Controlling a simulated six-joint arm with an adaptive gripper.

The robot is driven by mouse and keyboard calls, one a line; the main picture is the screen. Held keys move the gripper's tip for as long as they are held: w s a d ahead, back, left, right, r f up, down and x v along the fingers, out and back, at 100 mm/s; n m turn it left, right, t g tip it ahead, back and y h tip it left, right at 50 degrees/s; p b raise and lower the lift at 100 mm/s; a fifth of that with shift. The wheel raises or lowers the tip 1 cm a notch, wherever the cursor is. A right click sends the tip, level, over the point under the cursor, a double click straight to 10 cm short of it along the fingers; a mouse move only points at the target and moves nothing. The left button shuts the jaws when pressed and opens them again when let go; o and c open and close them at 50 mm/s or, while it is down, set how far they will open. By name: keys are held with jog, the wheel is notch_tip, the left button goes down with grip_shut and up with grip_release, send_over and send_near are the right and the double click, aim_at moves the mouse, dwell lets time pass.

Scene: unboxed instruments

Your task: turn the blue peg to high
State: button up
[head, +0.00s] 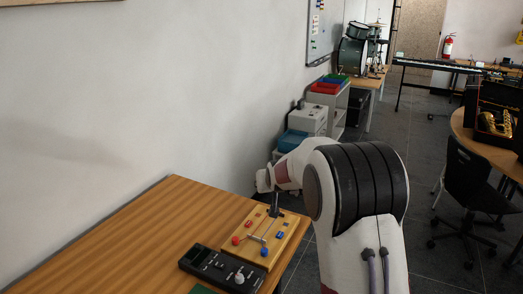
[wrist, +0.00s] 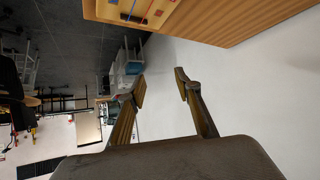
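A wooden board (head: 280,251) lies on the table in the head view. A blue round-headed piece (head: 264,252), which looks like the blue peg, is near its front edge, with a red one (head: 236,240) to its left. Small red and blue blocks sit farther back on the board. My gripper (wrist: 160,80) is open in the wrist view, with nothing between its fingers. Part of the board (wrist: 104,10) shows at the top of that view, apart from the fingers. In the head view my arm hides most of the gripper. Setting marks are too small to read.
A black control box (head: 208,265) with a pale knob lies right in front of the board on the wooden table (head: 150,225). The wall borders the table's left side. The table's left part is clear. A chair (head: 468,185) stands off to the right.

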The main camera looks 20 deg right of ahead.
jog(key=w+r+t, duration=0.4)
jog(key=w+r, duration=0.2)
jog(key=r, duration=0.3)
jog(key=shift+w, duration=0.4)
jog(key=shift+r, duration=0.1)
jog(key=shift+s+d+r+n+t+y, duration=0.75)
jog(key=shift+d+r, duration=0.8)
jog(key=shift+r, duration=1.45)
jog(key=s+a+f+n+g+y, duration=0.15)
jog(key=s+n+y, duration=0.85)
jog(key=s, duration=1)
jog(key=m+y, duration=0.2)
send_near(264, 253)
jog(key=w+a, duration=0.1)
jog(key=w, duration=0.2)
jog(key=shift+s+f+h, duration=0.1)
jog(key=shift+h, duration=0.15)
